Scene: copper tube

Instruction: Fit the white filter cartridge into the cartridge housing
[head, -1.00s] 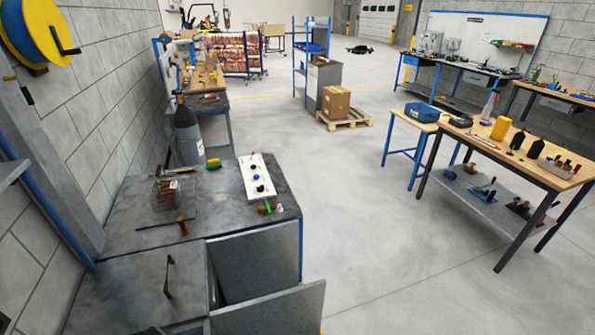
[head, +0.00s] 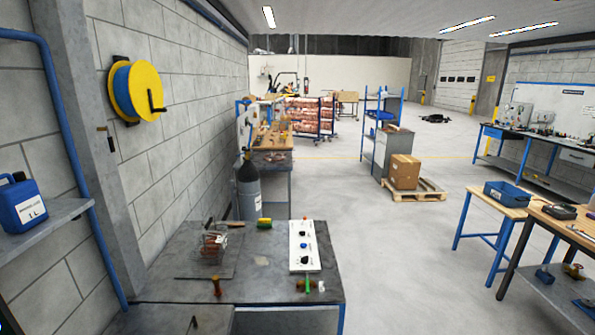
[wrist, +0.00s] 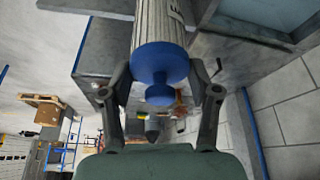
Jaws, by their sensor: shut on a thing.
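The white filter cartridge (wrist: 158,24) has a pleated body, dark lettering on one side and a blue end cap (wrist: 160,62) with a smaller blue knob. It shows in the wrist view, where its far end runs out of the top edge. My gripper (wrist: 160,93) is shut on it near the blue cap, one finger on each side. My gripper and the cartridge are not in the head view. I cannot make out the cartridge housing in either view.
A grey workbench (head: 265,272) holds a white board with knobs (head: 304,248), a wire basket (head: 211,247) and a yellow-green sponge (head: 264,224). A gas cylinder (head: 248,187) stands behind it. A blue canister (head: 22,205) sits on a left wall shelf.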

